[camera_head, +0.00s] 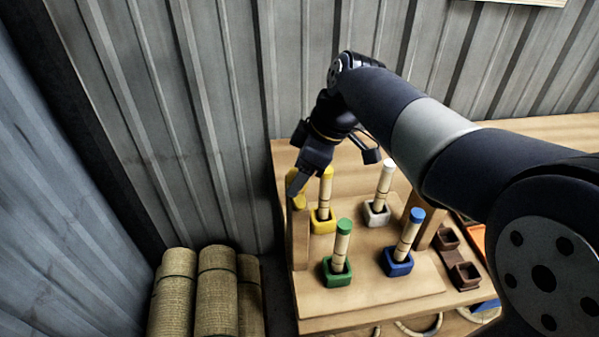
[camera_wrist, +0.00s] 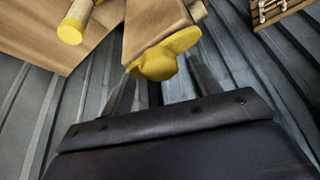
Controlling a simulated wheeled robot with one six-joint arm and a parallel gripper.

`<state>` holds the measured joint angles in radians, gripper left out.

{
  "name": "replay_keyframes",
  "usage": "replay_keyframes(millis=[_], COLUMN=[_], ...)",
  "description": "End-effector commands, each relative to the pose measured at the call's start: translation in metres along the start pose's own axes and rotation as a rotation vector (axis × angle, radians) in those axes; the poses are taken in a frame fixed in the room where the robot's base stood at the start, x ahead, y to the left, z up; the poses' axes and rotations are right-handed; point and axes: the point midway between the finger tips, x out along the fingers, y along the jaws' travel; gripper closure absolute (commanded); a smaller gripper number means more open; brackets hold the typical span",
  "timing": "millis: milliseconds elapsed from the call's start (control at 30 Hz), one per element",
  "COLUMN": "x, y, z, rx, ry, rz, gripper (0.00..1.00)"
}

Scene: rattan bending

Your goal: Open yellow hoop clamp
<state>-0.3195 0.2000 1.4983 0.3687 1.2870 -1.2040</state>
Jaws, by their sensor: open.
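The yellow hoop clamp (camera_head: 296,189) is a yellow piece at the top of a wooden post (camera_head: 300,238) on the left side of the workbench. In the wrist view the yellow clamp (camera_wrist: 158,63) sits at the end of the wooden post, just ahead of my gripper. My gripper (camera_head: 298,186) reaches down to the clamp from above. In the wrist view its two fingers (camera_wrist: 155,92) stand apart, with the lower part of the clamp between or just before them. I cannot tell whether the fingers touch it.
A yellow-tipped rod in a yellow cup (camera_head: 323,221) stands close right of the clamp. Rods also stand in white (camera_head: 377,213), green (camera_head: 337,271) and blue (camera_head: 397,262) cups. Woven rolls (camera_head: 215,290) stand left of the bench. A corrugated wall (camera_head: 220,120) is behind.

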Motion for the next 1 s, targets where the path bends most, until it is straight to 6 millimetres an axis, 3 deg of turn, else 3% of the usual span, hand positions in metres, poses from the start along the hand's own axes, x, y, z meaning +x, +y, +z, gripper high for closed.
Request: replay_keyframes(millis=[300, 500, 1000], x=[-0.062, -0.091, -0.098], y=[0.001, 0.000, 0.000], z=[0.000, 0.000, 0.000], rx=[0.001, 0.000, 0.000], ry=[0.002, 0.001, 0.000], rz=[0.005, 0.003, 0.000], gripper=[0.41, 0.41, 0.41])
